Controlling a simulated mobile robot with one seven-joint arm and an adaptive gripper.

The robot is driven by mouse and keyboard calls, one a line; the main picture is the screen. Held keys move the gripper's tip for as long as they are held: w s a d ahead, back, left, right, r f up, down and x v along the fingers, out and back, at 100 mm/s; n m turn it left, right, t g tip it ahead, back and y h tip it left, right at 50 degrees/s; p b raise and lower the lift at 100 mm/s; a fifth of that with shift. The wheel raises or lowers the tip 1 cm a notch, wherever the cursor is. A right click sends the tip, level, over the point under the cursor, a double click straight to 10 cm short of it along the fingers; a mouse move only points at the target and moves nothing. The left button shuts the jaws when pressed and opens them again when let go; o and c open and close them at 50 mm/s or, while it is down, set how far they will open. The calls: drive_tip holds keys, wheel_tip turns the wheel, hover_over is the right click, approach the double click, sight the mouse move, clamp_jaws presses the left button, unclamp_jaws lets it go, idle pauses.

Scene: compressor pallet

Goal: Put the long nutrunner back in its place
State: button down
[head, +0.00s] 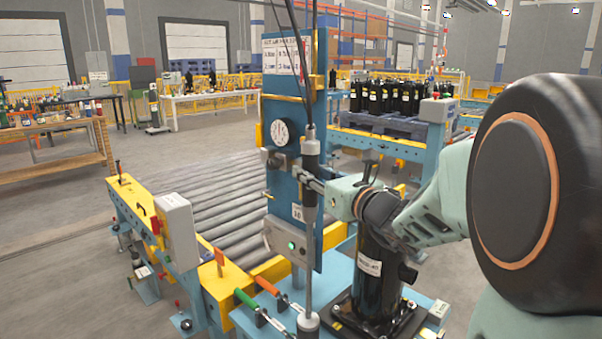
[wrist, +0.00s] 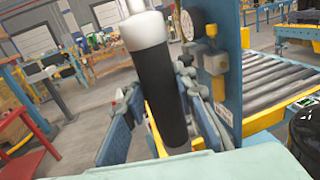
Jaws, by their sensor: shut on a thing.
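The long nutrunner (head: 309,225) hangs upright in the head view, with a dark grip at the top, a long thin shaft and a pale end low over the blue bench. A cable runs up from its top. My gripper (head: 313,186) reaches in from the right and is shut on its dark upper body. In the wrist view the nutrunner's black body (wrist: 160,85) with its pale collar stands between my two fingers (wrist: 165,115). Whether its lower end touches the bench cannot be told.
A blue panel (head: 282,180) with a dial stands just behind the nutrunner. A black compressor (head: 372,280) stands on the bench to the right. Green-handled (head: 246,299) and orange-handled (head: 268,285) tools lie at the left. A roller conveyor (head: 215,205) and a loaded pallet (head: 385,122) are behind.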

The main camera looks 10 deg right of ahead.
drive_tip(key=shift+r, duration=0.1)
drive_tip(key=c, duration=1.6)
unclamp_jaws()
drive_tip(key=shift+o, duration=0.5)
drive_tip(key=shift+f, duration=0.4)
drive_tip(key=v, duration=0.7)
drive_tip(key=shift+s+r, duration=0.3)
drive_tip(key=shift+r, duration=0.05)
drive_tip(key=shift+d, duration=0.15)
